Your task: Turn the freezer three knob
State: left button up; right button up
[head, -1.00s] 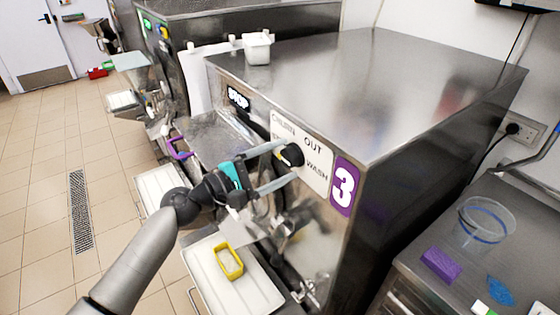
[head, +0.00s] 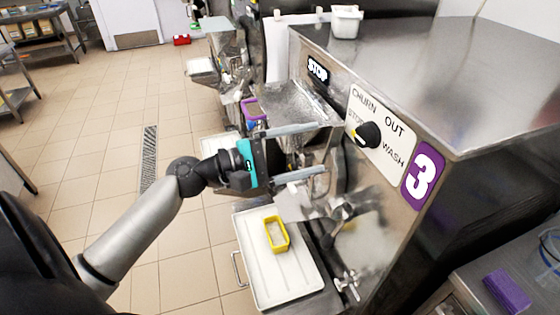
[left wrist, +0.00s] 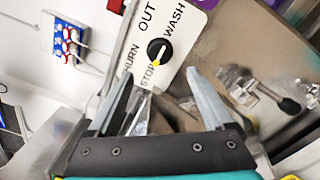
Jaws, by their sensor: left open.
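The freezer three knob (head: 367,134) is a round black dial with a yellow mark on a white plate (head: 392,126) reading CHURN, OUT, WASH and STOP. The yellow mark points at STOP. A purple label with a 3 (head: 423,174) is beside the plate. My left gripper (head: 330,148) is open and empty, in front of the freezer and left of the knob in the head view. In the left wrist view the knob (left wrist: 158,50) shows just beyond the open fingertips (left wrist: 167,80), apart from them. My right gripper is not in view.
A white tray (head: 256,278) with a yellow rectangular frame (head: 277,234) sits below the freezer's spout. A white tub (head: 346,22) stands on the freezer top. A side counter with a purple block (head: 507,290) is at the lower right. The tiled floor at left is clear.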

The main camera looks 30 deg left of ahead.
pick_arm(q)
jog(key=b+v, duration=0.1)
jog(key=v, duration=0.4)
dwell(0.5)
